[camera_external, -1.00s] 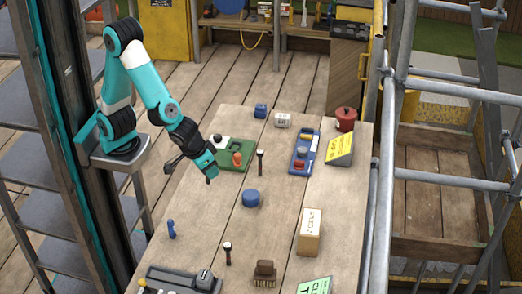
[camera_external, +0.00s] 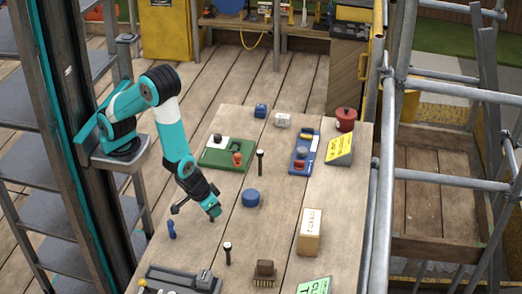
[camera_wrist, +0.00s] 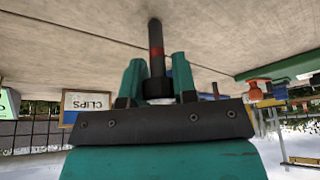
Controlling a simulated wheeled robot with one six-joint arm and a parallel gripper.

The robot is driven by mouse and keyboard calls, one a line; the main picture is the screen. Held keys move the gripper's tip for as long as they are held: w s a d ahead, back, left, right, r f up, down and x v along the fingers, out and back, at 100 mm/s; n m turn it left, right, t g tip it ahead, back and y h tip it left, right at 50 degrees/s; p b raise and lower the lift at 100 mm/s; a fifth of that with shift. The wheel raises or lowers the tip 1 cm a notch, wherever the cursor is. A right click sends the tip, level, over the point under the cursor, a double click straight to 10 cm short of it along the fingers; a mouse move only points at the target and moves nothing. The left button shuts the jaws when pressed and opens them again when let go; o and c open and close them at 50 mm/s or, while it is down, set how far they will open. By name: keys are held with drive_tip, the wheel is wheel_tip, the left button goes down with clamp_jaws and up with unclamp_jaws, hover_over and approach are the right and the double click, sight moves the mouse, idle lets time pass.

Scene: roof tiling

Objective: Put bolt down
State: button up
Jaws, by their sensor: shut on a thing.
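In the external view my gripper (camera_external: 213,208) is low over the left part of the wooden table (camera_external: 200,245). A short dark tip of the bolt (camera_external: 211,219) shows below the fingers. The bolt points at the tabletop; I cannot tell whether its end touches it.
A blue round piece (camera_external: 251,198) stands right of my gripper, and a small blue item (camera_external: 171,229) to its left. A dark upright piece (camera_external: 227,254) stands nearer the front. A green tray (camera_external: 213,161) lies behind, and a clips box (camera_external: 310,232) stands at the right.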

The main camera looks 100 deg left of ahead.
drive_tip(key=shift+f, duration=0.2)
drive_tip(key=o, duration=0.9)
drive_tip(key=shift+r, duration=0.1)
